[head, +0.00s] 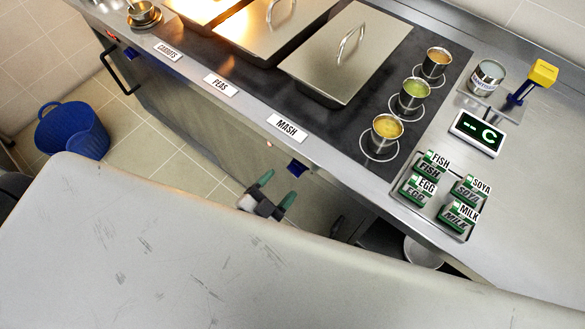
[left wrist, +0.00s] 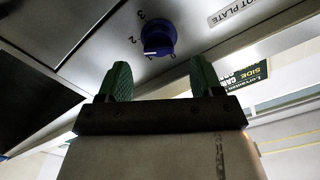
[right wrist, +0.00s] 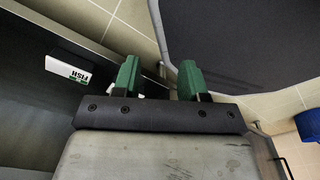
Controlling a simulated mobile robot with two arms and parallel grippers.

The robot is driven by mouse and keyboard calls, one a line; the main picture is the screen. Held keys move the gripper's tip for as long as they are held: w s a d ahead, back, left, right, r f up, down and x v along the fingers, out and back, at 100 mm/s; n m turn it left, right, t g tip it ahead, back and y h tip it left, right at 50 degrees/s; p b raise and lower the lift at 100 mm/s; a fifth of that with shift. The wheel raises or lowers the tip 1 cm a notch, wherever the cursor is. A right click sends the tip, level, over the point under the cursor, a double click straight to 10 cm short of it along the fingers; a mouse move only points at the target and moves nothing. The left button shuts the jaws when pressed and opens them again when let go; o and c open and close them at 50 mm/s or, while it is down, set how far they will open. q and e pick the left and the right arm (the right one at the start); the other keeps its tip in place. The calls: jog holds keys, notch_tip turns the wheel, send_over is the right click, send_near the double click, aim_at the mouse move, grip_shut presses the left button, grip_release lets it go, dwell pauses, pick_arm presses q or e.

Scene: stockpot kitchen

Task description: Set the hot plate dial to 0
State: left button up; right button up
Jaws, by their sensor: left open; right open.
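The hot plate dial is a round blue knob (left wrist: 158,38) on the steel front panel in the left wrist view, with 3, 2, 1 and 0 printed around it. Its white mark points to the lower left, close to the 1. The "HOT PLATE" label (left wrist: 233,13) is to its right. In the head view a blue knob (head: 297,167) shows under the counter edge. My left gripper (head: 278,188) is open and empty just short of that knob; its fingers (left wrist: 160,78) stand apart below the dial. My right gripper (right wrist: 159,75) is open and empty.
Lidded steel pans (head: 345,55) and small sauce pots (head: 387,131) stand on the counter. Green-and-white label blocks (head: 430,166) sit in a tray beside a display (head: 477,133). Another blue knob (head: 130,52) is farther left. A blue bin (head: 72,130) stands on the floor.

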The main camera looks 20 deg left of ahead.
aim_at(292, 173)
pick_arm(q)
jog(key=shift+x, duration=2.8)
jog(key=c, duration=0.9)
